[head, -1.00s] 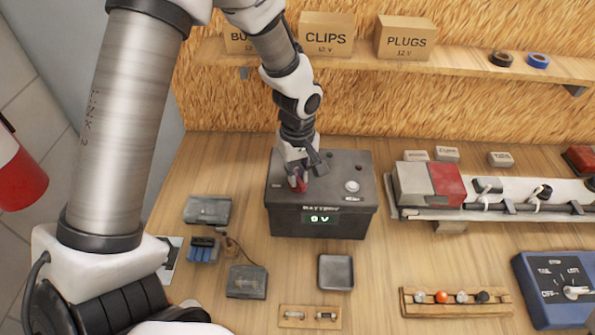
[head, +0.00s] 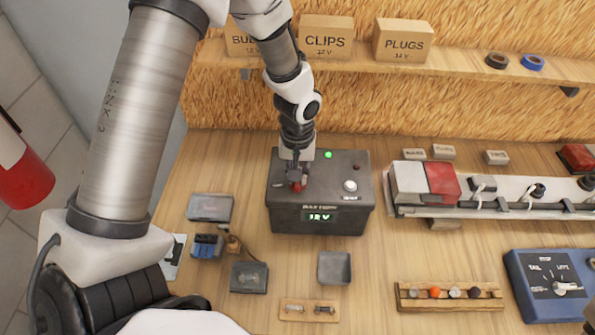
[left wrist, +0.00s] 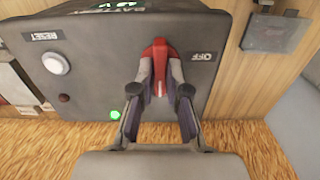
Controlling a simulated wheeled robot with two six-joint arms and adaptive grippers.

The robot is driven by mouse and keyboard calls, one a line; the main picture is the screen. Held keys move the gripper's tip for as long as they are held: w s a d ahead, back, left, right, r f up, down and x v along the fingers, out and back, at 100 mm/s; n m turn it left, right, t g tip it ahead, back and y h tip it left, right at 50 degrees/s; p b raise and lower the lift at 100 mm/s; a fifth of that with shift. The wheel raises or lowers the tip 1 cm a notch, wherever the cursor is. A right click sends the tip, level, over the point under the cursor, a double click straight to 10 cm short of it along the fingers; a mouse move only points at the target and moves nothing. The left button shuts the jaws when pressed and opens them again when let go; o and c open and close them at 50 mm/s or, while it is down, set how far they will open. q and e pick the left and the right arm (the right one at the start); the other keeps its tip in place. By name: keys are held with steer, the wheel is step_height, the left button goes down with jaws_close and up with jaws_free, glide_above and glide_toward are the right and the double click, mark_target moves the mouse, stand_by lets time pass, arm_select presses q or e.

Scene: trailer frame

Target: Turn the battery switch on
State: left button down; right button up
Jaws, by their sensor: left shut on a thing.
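The dark grey battery box (head: 348,218) stands on the bench below the shelf. Its front display (head: 319,216) reads 12 V, and a green lamp (head: 328,155) on its top is lit. The red battery switch (head: 296,186) is on the left of the top. In the left wrist view the red switch handle (left wrist: 158,62) sits between my left fingertips, with an OFF label (left wrist: 203,57) beside it. My left gripper (head: 297,178) is shut on the switch from above. A white reset button (head: 350,186) is at the right of the top. My right gripper is not in view.
A trailer light board (head: 470,200) lies to the right of the battery. A blue selector box (head: 550,285) is at the lower right. A small tray (head: 334,268) and a bulb rack (head: 450,297) lie in front. Labelled boxes (head: 325,40) stand on the shelf.

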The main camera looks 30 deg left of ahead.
arm_select(q)
steer(key=c, duration=1.1)
jaws_free()
steer(key=shift+r, duration=3)
